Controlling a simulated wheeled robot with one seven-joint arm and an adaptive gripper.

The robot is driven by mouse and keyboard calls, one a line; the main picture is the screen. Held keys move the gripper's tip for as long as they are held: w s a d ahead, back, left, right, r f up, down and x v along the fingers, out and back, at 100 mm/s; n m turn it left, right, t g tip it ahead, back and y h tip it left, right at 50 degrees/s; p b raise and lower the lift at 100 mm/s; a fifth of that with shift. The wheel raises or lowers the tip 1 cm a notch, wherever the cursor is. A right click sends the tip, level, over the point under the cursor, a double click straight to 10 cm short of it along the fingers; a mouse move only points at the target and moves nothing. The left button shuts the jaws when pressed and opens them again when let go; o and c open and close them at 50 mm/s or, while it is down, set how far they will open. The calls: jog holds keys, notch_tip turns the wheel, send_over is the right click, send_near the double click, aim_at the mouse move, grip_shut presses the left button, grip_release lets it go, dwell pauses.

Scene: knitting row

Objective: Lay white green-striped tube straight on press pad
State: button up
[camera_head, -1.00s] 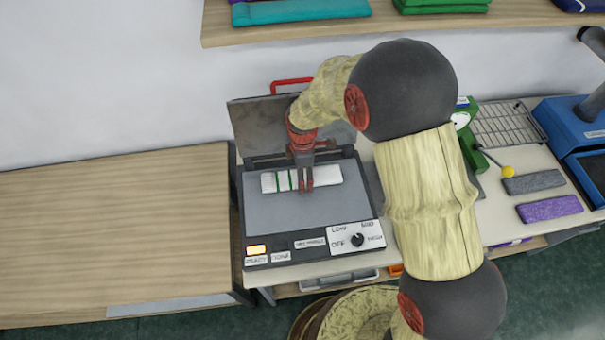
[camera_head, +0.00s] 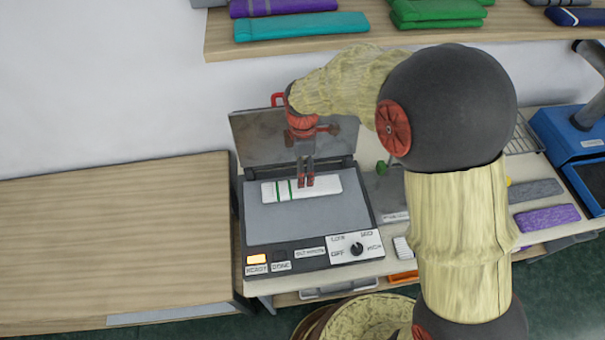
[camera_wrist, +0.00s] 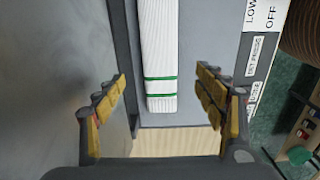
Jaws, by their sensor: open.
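The white green-striped tube (camera_head: 325,187) lies flat on the grey press pad (camera_head: 290,222), running roughly left to right near the pad's back half. Its green stripes are near its left end. In the wrist view the tube (camera_wrist: 161,45) lies straight along the pad (camera_wrist: 208,35), with its striped end nearest me. My gripper (camera_head: 306,181) is above the tube, pointing down. In the wrist view my gripper (camera_wrist: 161,85) has its fingers wide apart, one on each side of the tube, with nothing between the fingertips touching it.
The press lid (camera_head: 270,137) stands open behind the pad. The control panel (camera_head: 357,243) is along the front edge. A bare wooden table (camera_head: 110,240) is at the left. A shelf with folded textiles (camera_head: 300,27) is above. Grey and purple pieces (camera_head: 547,217) lie at the right.

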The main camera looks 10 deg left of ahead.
jog(key=shift+r, duration=1)
jog(key=s+d+r+m+t, duration=0.1)
jog(key=s+d+r+m, duration=0.25)
jog(key=d+r, duration=0.35)
jog(key=s+d+r+m+t, duration=0.1)
jog(key=s+d+r+m, duration=0.1)
jog(key=d+r+m, duration=0.5)
jog(key=s+d+r+m+t, duration=0.1)
jog(key=s+d+r+m, duration=0.3)
jog(key=s, duration=0.3)
jog(key=s+d+r+m+t, duration=0.2)
jog(key=s+d+r+m, duration=0.2)
jog(key=s+d+m, duration=0.2)
jog(key=shift+s+d+t, duration=0.2)
jog(key=shift+s+t, duration=0.1)
jog(key=shift+s, duration=0.9)
notch_tip(320, 180, down, 6)
jog(key=b, duration=0.5)
jog(key=shift+r, duration=0.25)
